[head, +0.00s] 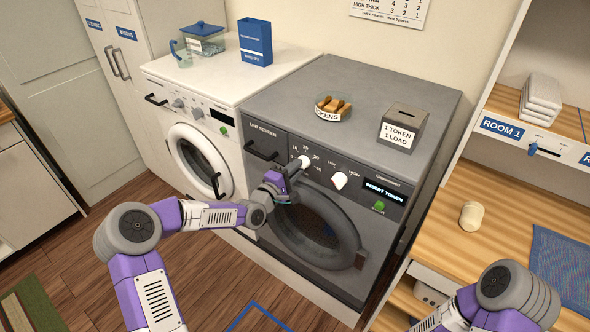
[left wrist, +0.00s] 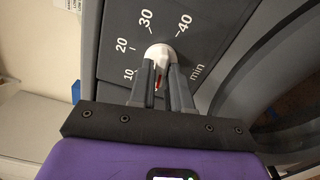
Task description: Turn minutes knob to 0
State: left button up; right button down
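The minutes knob (head: 305,161) is a white dial on the dark panel of the grey dryer (head: 330,170). My left gripper (head: 297,169) is at it, coming from the front left. In the left wrist view the knob (left wrist: 161,54) sits between the two fingertips (left wrist: 160,70), which look closed on its sides. The marks 10, 20, 30 and 40 and the word "min" show around it. A red mark on the knob shows between the fingers and points down in that view, between 10 and "min". The 0 mark is not visible. My right gripper is out of view.
A second white knob (head: 339,180) and a display reading "INSERT TOKEN" (head: 384,193) are right of the minutes knob. The token dish (head: 333,112) and token box (head: 402,126) stand on top. A white washer (head: 205,130) is at left, a wooden shelf (head: 450,190) at right.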

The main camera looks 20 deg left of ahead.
pick_arm(q)
jog(key=o, duration=0.3)
jog(key=v, duration=0.7)
jog(key=shift+s+p, duration=0.3)
jog(key=shift+p, duration=0.05)
jog(key=shift+a, duration=0.1)
